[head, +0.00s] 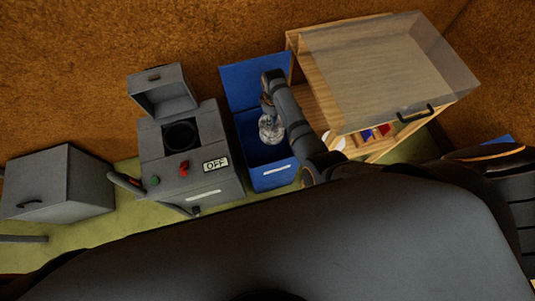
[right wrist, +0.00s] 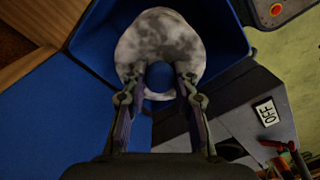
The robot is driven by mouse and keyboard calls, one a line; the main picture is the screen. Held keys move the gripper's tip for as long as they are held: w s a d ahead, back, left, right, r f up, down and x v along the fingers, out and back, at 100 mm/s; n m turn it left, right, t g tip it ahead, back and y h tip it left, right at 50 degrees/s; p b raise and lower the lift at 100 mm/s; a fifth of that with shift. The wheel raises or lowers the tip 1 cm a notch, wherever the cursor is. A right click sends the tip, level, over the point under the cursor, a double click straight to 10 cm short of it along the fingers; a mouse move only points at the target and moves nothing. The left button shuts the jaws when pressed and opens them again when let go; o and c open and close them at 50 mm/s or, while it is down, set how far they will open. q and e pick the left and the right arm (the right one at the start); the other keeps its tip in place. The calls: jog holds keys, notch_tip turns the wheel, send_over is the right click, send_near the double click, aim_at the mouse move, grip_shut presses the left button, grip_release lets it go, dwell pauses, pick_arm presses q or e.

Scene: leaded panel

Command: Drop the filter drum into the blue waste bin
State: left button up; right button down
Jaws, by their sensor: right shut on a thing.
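In the head view the right gripper (head: 268,108) points down over the blue waste bin (head: 272,180), whose lid stands open. The drum hangs within the bin's mouth outline. My left gripper is not in view.
A grey machine (head: 190,180) with an open lid, a dark round opening and an OFF sign stands left of the bin. A wooden cabinet with a raised clear front (head: 390,75) stands right. A grey box (head: 60,185) is far left.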

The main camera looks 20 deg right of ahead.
jog(key=shift+r, duration=0.1)
jog(key=c, duration=1)
grip_release()
notch_tip(320, 180, up, 8)
jog(key=shift+f, duration=0.25)
